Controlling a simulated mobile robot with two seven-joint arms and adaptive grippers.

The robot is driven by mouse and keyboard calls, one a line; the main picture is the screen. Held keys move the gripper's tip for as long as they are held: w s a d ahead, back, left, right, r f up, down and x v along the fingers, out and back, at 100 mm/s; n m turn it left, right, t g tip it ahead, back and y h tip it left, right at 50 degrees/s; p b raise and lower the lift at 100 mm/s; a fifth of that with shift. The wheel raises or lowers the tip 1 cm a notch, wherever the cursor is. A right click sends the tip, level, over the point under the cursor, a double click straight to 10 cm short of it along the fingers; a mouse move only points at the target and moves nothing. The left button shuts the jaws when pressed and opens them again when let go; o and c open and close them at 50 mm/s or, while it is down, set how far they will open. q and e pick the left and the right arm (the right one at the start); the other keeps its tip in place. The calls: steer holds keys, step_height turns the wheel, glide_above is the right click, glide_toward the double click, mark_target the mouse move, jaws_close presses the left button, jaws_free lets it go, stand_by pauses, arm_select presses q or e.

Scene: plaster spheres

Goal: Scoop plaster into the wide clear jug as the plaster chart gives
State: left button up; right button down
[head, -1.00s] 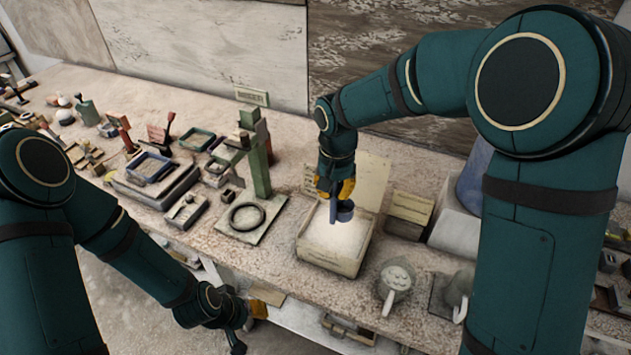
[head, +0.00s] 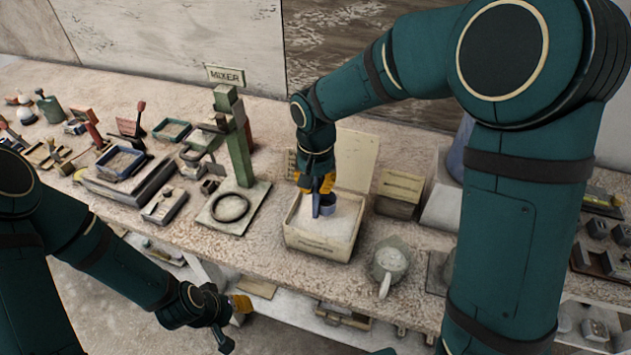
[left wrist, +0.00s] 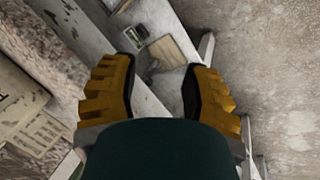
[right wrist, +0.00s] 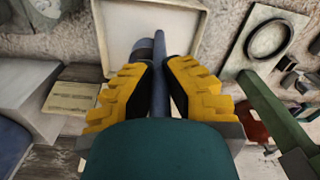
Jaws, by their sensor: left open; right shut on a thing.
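My right gripper (head: 317,184) is shut on the handle of a blue-grey scoop (head: 328,206), over the open plaster box (head: 318,247). The handle (right wrist: 159,75) shows between the fingers in the right wrist view. The scoop's lower end is against or in the pale plaster (head: 343,215); its depth and load cannot be told. A pale, wide jug with a handle (head: 389,262) stands right of the box; its contents are unclear. My left gripper (head: 236,322) is open and empty in front of the bench, also in the left wrist view (left wrist: 160,75). I cannot make out a plaster chart.
A green mixer stand (head: 240,150) with a ring on its base is left of the box, below a MIXER sign (head: 226,75). A labelled block (head: 400,192) stands right of the box. Trays and small tools crowd the bench's left. A shelf lies below.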

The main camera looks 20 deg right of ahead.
mark_target(316, 216)
arm_select(q)
steer(key=shift+g, duration=0.3)
steer(key=shift+s+d+f+b, duration=0.1)
steer(key=shift+s+f+b, duration=0.2)
steer(key=shift+f+b, duration=0.55)
steer(key=shift+s+f+b, duration=0.25)
steer(key=shift+f+b, duration=0.45)
steer(key=shift+f, duration=0.1)
steer(key=shift+s+d+f+b, duration=0.1)
steer(key=shift+s+f+b, duration=0.2)
steer(key=shift+f+b, duration=0.55)
arm_select(e)
steer(key=shift+f, duration=3.7)
arm_select(q)
step_height(316, 216, up, 8)
steer(key=w+p, duration=0.1)
steer(key=p, duration=0.7)
steer(key=shift+w+a, duration=0.3)
steer(key=shift+w, duration=0.05)
arm_select(e)
step_height(316, 216, up, 10)
arm_select(q)
steer(key=shift+r, duration=0.1)
arm_select(e)
steer(key=shift+d, duration=0.1)
